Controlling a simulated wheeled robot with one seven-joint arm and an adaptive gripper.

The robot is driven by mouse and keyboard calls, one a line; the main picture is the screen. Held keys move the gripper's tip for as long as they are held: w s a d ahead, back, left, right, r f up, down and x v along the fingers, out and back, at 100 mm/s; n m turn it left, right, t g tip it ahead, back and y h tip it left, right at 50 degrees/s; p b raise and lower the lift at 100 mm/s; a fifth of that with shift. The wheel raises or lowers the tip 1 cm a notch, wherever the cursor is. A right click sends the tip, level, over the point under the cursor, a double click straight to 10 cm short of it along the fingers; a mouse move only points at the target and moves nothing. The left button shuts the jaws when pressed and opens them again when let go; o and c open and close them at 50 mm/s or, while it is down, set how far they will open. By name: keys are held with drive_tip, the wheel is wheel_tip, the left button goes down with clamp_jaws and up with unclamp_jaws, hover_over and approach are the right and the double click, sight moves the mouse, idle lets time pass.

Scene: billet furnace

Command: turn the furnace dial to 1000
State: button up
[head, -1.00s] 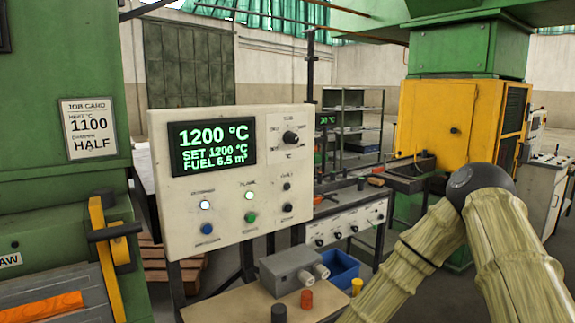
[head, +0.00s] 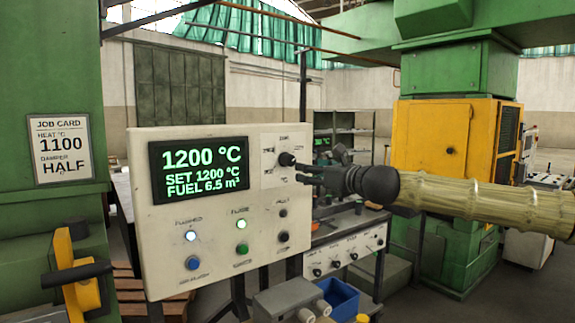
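The furnace panel (head: 140,225) is a cream box with a dark display (head: 200,170) reading 1200 °C, SET 1200 °C and FUEL 6.5 m³. The black furnace dial (head: 286,158) is at the panel's upper right. My gripper (head: 304,172) comes in from the right with its dark fingers at the dial, partly overlapping its right side in the picture. Whether the fingers touch the dial or are open or shut is too small to tell. The job card (head: 60,149) on the green furnace at left reads heat 1100 °C, damper HALF.
Blue (head: 193,263) and green (head: 242,249) buttons and small black knobs sit lower on the panel. A yellow handle with a dark bar (head: 78,280) is at lower left. A grey box (head: 285,298) and blue bin (head: 338,297) stand below the panel.

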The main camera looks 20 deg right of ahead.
sight(292, 160)
drive_tip(key=shift+m, duration=0.3)
drive_tip(key=shift+r+p+x, duration=0.3)
drive_tip(key=shift+p+x, duration=0.15)
drive_tip(key=shift+x, duration=1.35)
drive_tip(key=shift+r+p+x, duration=0.3)
drive_tip(key=shift+p+x, duration=0.2)
drive_tip(key=shift+x, duration=1.35)
drive_tip(key=shift+r+p+x, duration=0.3)
drive_tip(key=shift+p+x, duration=0.15)
drive_tip(key=shift+x, duration=1.35)
drive_tip(key=shift+d, duration=0.2)
drive_tip(key=shift+c, duration=0.4)
drive_tip(key=c, duration=0.9)
